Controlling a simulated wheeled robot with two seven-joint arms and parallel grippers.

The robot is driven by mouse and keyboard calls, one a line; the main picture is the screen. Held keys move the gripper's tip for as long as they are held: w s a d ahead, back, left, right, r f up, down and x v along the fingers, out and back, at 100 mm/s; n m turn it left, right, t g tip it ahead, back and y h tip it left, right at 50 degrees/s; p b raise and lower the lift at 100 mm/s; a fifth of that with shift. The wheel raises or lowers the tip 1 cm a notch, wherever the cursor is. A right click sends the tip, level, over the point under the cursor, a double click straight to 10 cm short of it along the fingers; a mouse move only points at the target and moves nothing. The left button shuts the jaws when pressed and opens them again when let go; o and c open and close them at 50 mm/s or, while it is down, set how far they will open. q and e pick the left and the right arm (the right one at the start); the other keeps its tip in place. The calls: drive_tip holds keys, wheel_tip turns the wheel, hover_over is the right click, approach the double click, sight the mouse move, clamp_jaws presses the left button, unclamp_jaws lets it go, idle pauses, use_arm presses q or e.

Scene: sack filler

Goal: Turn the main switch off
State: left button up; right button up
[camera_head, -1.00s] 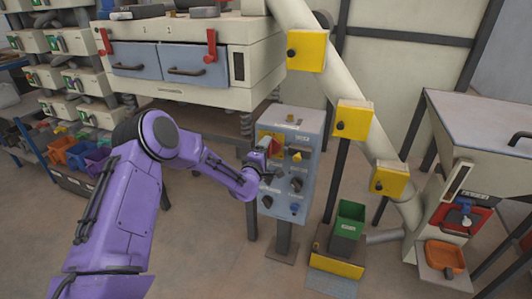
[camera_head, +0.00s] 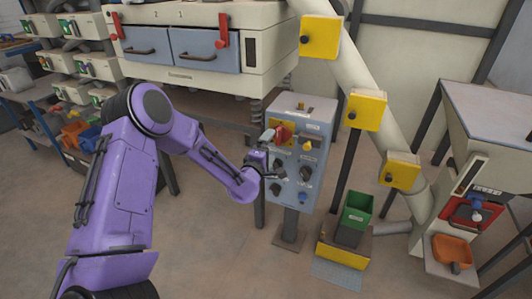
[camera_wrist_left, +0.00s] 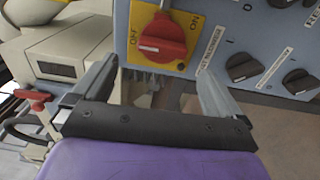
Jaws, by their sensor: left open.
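The main switch is a red rotary knob (camera_head: 283,133) on a yellow plate, high on the blue-grey control panel (camera_head: 313,128). In the left wrist view the red knob (camera_wrist_left: 163,39) sits between OFF on its left and ON on its right; I cannot tell for sure which mark it points to. My left gripper (camera_head: 272,156) is just in front of the panel's left side, close below and left of the knob. In the left wrist view the left gripper (camera_wrist_left: 152,88) is open and empty, its fingers apart, with the knob beyond them. My right gripper is not in view.
Black knobs (camera_wrist_left: 242,67) sit right of the switch on the same panel. A white cabinet with blue drawers (camera_head: 205,50) stands behind.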

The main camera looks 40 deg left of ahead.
use_arm(q)
drive_tip(key=v, duration=0.4)
idle(2.0)
